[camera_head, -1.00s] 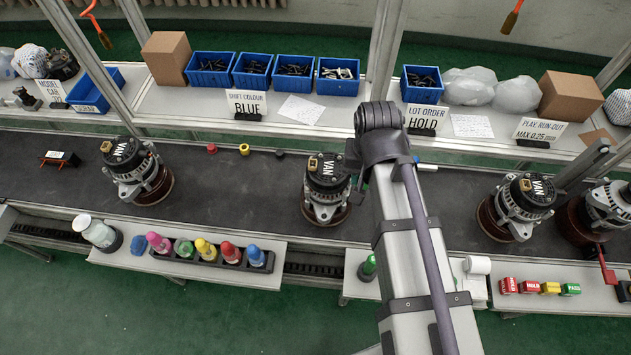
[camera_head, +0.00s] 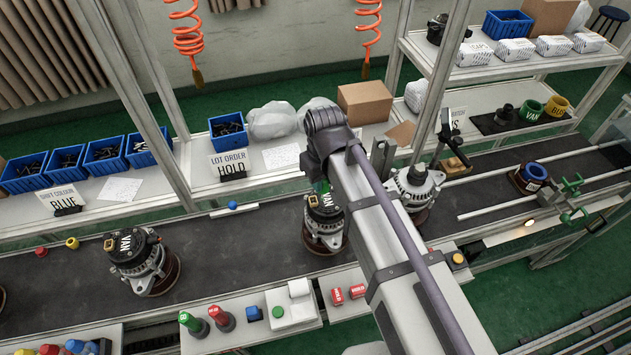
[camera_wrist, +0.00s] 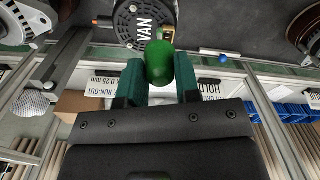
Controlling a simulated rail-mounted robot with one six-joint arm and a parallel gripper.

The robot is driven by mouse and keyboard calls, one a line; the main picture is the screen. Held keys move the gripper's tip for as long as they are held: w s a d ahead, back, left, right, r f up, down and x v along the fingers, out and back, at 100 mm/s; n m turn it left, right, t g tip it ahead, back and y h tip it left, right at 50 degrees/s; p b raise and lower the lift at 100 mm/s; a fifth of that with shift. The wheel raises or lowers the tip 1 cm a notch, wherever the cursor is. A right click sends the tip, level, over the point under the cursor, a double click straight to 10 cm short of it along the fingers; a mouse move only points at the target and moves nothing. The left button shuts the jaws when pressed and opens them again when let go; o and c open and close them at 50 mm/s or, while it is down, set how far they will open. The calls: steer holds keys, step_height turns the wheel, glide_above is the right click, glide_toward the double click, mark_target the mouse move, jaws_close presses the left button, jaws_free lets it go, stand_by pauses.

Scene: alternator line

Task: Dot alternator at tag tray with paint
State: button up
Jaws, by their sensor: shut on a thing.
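My gripper (camera_wrist: 159,82) is shut on a green paint bottle (camera_wrist: 159,62), with one dark green finger on each side. The bottle is in front of an alternator (camera_wrist: 140,20) with a black "VAN" face, overlapping its near edge; I cannot tell if they touch. In the head view this alternator (camera_head: 322,234) stands on the dark belt, behind the tag tray with red HOLD tags (camera_head: 337,296). A green part (camera_head: 322,188) shows at its top; my arm hides most of the gripper there. I can see no paint dot on the face.
Another VAN alternator (camera_head: 143,262) stands left on the belt, and a paler one (camera_head: 415,187) stands right, beside my arm. Green and red stamp-like pieces (camera_head: 221,318) and a paper roll (camera_head: 299,291) sit on the front shelf. A "LOT ORDER HOLD" sign (camera_head: 230,164) stands behind.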

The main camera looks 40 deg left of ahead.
steer(key=shift+w+d+n, duration=0.15)
steer(key=shift+w+n, duration=0.05)
steer(key=shift+n, duration=0.2)
steer(key=shift+s+a, duration=0.45)
steer(key=shift+s, duration=0.1)
steer(key=shift+w+d, duration=0.1)
steer(key=shift+w, duration=0.05)
steer(key=shift+w+d+f+b, duration=0.1)
steer(key=shift+f+b, duration=0.25)
step_height(320, 180, down, 3)
steer(key=b, duration=0.3)
steer(key=shift+f, duration=0.15)
steer(key=shift+f+b, duration=0.55)
steer(key=shift+b, duration=0.15)
steer(key=shift+r, duration=0.1)
stand_by(0.9)
step_height(320, 180, up, 5)
steer(key=p, duration=0.5)
